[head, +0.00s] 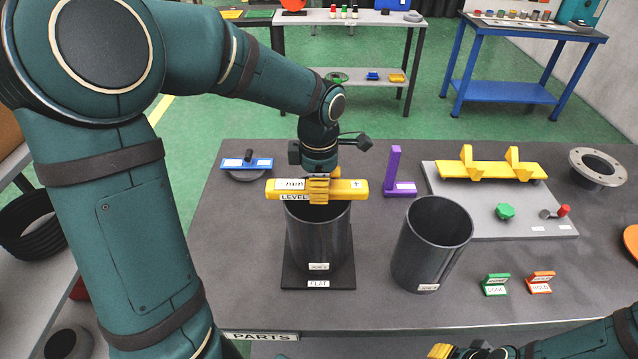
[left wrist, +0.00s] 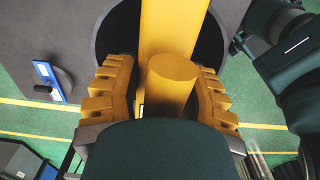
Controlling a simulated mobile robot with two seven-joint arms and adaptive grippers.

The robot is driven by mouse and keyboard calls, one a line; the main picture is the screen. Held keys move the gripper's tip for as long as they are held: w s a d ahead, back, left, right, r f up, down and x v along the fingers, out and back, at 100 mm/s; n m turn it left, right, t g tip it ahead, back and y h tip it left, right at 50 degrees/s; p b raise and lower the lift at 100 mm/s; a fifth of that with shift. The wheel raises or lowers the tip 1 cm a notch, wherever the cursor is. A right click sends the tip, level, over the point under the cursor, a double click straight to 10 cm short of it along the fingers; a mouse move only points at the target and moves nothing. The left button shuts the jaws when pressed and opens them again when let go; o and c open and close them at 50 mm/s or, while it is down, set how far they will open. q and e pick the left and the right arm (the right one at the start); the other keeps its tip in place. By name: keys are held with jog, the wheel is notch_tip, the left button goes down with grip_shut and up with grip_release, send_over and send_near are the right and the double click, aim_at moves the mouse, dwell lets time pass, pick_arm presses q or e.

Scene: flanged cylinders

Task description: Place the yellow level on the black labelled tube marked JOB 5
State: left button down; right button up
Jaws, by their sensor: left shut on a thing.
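The yellow level (head: 345,190), marked LEVEL, lies crosswise over the mouth of a black tube (head: 318,240). My left gripper (head: 319,190) is shut on the level from above. In the left wrist view its fingers (left wrist: 172,95) close around the level's round yellow grip (left wrist: 172,68), with the dark tube mouth behind. I cannot tell whether the level touches the rim. This tube stands upright on a dark plate labelled FLAT (head: 318,284). A second black tube (head: 430,250) stands to the right. Both tube labels are too small to read surely. My right gripper (head: 440,351) is partly visible at the bottom edge.
A blue level-like tool (head: 247,163) sits on a round grey piece at left. A purple square (head: 394,175) stands behind the tubes. A grey board (head: 490,215) with yellow V-supports is at right. Green (head: 495,284) and orange (head: 540,282) tags stand front right. The front left table is clear.

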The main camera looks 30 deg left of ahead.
pick_arm(q)
jog(key=shift+f, duration=0.25)
jog(key=shift+c, duration=2.2)
grip_release()
notch_tip(320, 180, up, 12)
jog(key=shift+r, duration=0.1)
